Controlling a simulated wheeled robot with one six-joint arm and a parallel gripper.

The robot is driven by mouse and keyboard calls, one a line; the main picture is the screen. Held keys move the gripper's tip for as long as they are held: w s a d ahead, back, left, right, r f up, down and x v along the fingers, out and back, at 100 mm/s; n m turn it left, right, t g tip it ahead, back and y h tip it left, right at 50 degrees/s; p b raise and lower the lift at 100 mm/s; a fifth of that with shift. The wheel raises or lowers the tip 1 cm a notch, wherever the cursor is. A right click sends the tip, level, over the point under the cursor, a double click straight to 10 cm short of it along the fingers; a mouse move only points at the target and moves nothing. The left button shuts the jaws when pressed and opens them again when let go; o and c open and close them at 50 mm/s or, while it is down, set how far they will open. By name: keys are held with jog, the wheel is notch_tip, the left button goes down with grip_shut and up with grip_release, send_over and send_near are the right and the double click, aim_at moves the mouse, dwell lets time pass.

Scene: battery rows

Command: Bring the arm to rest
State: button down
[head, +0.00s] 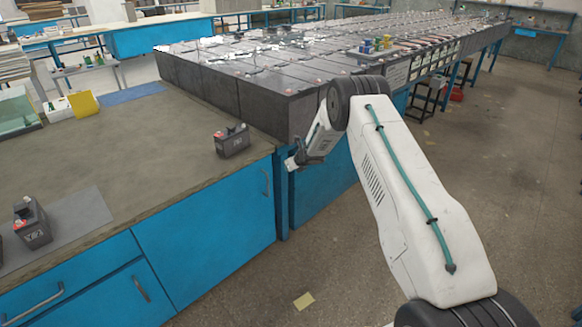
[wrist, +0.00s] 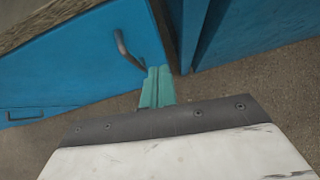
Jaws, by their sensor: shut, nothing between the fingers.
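My gripper (head: 291,162) hangs just off the right end of the brown-topped workbench, in front of the corner of the battery rows. In the wrist view its two green fingers (wrist: 157,88) are together with nothing between them. They point toward the blue cabinet front and its handle, and I cannot tell the exact gap to it. My white arm is bent, with its elbow raised at the right of the head view.
A dark battery (head: 232,140) stands on the workbench (head: 130,165) near its right edge. Another battery (head: 32,223) stands on a grey mat (head: 75,222) at left. Long rows of batteries (head: 250,85) fill the bench behind. The floor (head: 520,170) at right is mostly open.

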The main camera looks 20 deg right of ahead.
jog(key=s+d+f+m+g+h, duration=0.15)
jog(key=s+d+m+h, duration=0.25)
jog(key=s+d+m, duration=0.45)
jog(key=s+r+m+g+h, duration=0.35)
jog(key=s+r+m, duration=0.75)
jog(key=r+m, duration=0.4)
jog(key=s+a+r+m+y, duration=0.1)
jog(key=s+a+r+m, duration=0.4)
jog(key=s, duration=1)
jog(key=s+a+r+m+g+y, duration=0.1)
jog(key=s+a+r+m, duration=0.4)
jog(key=s+r, duration=0.7)
jog(key=s+a+r+m+g+y, duration=0.1)
jog(key=s+a+r+m+y, duration=0.2)
jog(key=s, duration=1.5)
jog(key=a+r+m, duration=0.2)
jog(key=a+r, duration=0.3)
jog(key=r, duration=0.1)
jog(key=shift+s+a+r+m, duration=0.2)
jog(key=shift+s+r+m, duration=0.05)
jog(key=shift+m, duration=0.1)
